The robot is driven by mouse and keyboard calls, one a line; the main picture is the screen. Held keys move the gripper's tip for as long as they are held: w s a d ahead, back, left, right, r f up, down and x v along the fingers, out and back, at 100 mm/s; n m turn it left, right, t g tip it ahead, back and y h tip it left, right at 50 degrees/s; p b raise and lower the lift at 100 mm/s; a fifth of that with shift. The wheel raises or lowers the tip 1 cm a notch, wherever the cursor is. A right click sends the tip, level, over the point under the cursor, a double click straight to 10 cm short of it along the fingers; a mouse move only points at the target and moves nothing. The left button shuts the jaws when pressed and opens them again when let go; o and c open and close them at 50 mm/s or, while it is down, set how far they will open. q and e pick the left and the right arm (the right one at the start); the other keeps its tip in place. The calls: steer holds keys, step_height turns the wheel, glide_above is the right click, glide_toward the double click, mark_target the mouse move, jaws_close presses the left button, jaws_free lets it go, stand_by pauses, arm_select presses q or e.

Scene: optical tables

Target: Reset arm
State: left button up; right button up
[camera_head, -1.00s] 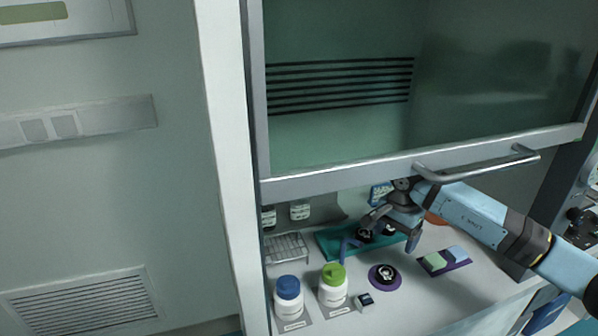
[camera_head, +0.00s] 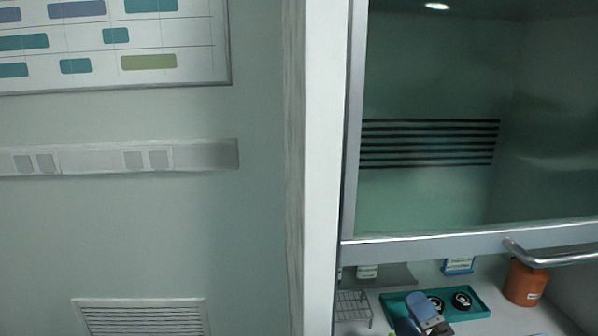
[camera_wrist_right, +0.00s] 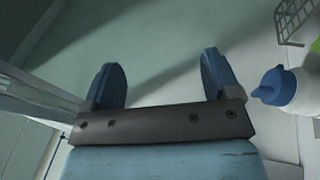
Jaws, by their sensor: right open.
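My right gripper (camera_head: 421,312) shows only in part at the bottom edge of the head view, in front of the teal tray (camera_head: 474,309). In the right wrist view the right gripper (camera_wrist_right: 162,78) has its two blue fingers wide apart, with nothing between them but the pale surface beyond. A bottle with a blue cap (camera_wrist_right: 276,88) stands to the right of the fingers there, apart from them. My left gripper is in neither view.
The fume hood's raised sash with its handle (camera_head: 560,256) crosses above the worktop. Round dark items (camera_head: 461,300) lie in the tray. An orange-brown container (camera_head: 525,282) stands at right, and a wire rack (camera_head: 353,307) at left; the rack also shows in the wrist view (camera_wrist_right: 293,20).

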steer(key=s+d+f+m+g+h, duration=0.45)
steer(key=f+m+h, duration=0.25)
steer(key=m, duration=0.4)
steer(key=s+d+f+m+g, duration=0.1)
steer(key=s+f+m+g, duration=0.45)
steer(key=s, duration=0.45)
steer(key=s+d+f+m+g, duration=0.1)
steer(key=s+f+m+g, duration=0.45)
steer(key=s, duration=0.55)
steer(key=w+a+f+n+t+y+p, duration=0.2)
steer(key=w+a+t+p, duration=0.4)
steer(key=p, duration=0.6)
steer(key=shift+f+y, duration=0.35)
steer(key=shift+y, duration=0.35)
